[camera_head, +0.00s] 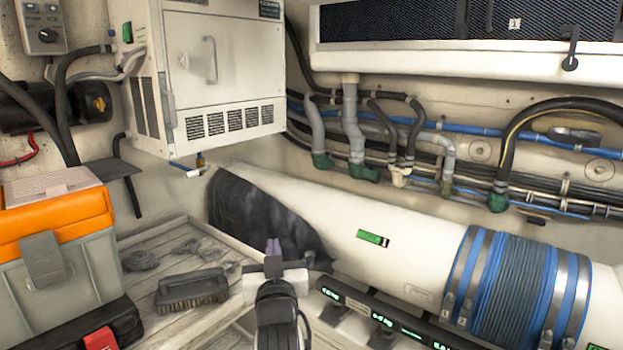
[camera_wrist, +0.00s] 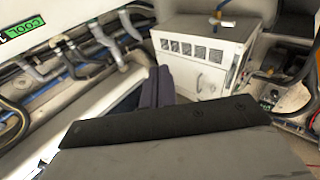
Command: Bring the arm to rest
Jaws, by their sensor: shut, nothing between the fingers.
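My arm rises from the bottom middle of the head view, and my gripper (camera_head: 273,246) points away from the camera, with its small purple-grey fingers together. In the wrist view my gripper (camera_wrist: 158,84) shows as two dark purple fingers side by side behind a broad dark housing, with nothing held between them. In the head view the fingers stand in front of the black covering (camera_head: 255,215) on the big white duct (camera_head: 345,215). Whether they touch it cannot be told.
A brush (camera_head: 192,289) and coiled rope (camera_head: 140,260) lie on the wooden floor. An orange-topped toolbox (camera_head: 60,235) stands left. A white vented cabinet (camera_head: 212,85) hangs at the back, also in the wrist view (camera_wrist: 195,75). Blue-wrapped hose (camera_head: 518,290) is on the right.

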